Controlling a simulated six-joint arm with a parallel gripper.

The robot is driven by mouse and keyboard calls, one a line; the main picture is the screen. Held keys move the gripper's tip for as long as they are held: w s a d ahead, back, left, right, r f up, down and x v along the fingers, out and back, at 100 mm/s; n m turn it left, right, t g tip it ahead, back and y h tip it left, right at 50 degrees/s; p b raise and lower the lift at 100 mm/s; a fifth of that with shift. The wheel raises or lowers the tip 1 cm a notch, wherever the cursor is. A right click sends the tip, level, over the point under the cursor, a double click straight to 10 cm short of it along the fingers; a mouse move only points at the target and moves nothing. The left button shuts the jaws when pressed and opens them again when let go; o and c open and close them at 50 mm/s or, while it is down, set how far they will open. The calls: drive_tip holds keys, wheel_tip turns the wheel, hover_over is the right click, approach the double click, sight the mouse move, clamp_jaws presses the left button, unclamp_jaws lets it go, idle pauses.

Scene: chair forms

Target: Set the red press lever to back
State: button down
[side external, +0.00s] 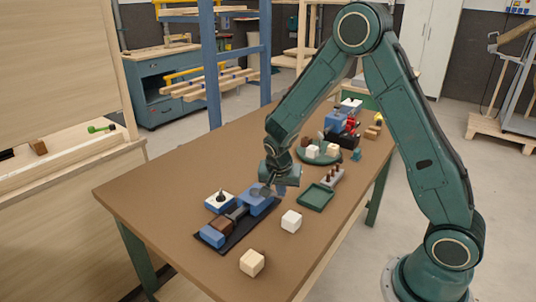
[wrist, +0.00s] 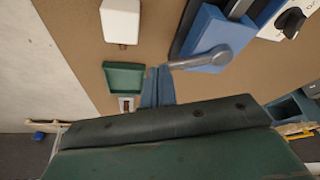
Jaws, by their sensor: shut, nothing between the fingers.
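A small red part (side external: 351,123) shows among black and blue pieces toward the far end of the table in the side view. It may be the red press lever, but it is too small to tell its shape or setting. My gripper (side external: 280,189) is shut and empty, well nearer than the red part, low beside a blue fixture (side external: 212,236) on a dark base. In the wrist view my gripper's blue fingers (wrist: 157,70) are together, close to the tip of a grey handle (wrist: 205,57) on the blue fixture. I cannot tell whether they touch. No red lever shows in the wrist view.
A green tray (side external: 316,198), a grey block with brown pegs (side external: 332,175) and pale cubes (side external: 291,220) (side external: 252,263) stand along the near side. A box with a black knob (side external: 219,202) is beside the fixture. The table's left corner is clear.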

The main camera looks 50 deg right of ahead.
drive_tip(key=shift+d+n, duration=0.45)
drive_tip(key=shift+n, duration=0.15)
drive_tip(key=shift+w+d+n+t+y, duration=0.25)
drive_tip(key=shift+d+n+t+y, duration=0.25)
drive_tip(key=shift+d+n, duration=0.65)
drive_tip(key=w+d+n+t+y, duration=0.1)
drive_tip(key=w+d+n+y, duration=0.1)
drive_tip(key=w+d+n, duration=0.3)
drive_tip(key=shift+w+d+n+t+y, duration=0.25)
drive_tip(key=shift+w+n, duration=0.2)
drive_tip(key=shift+n, duration=1.4)
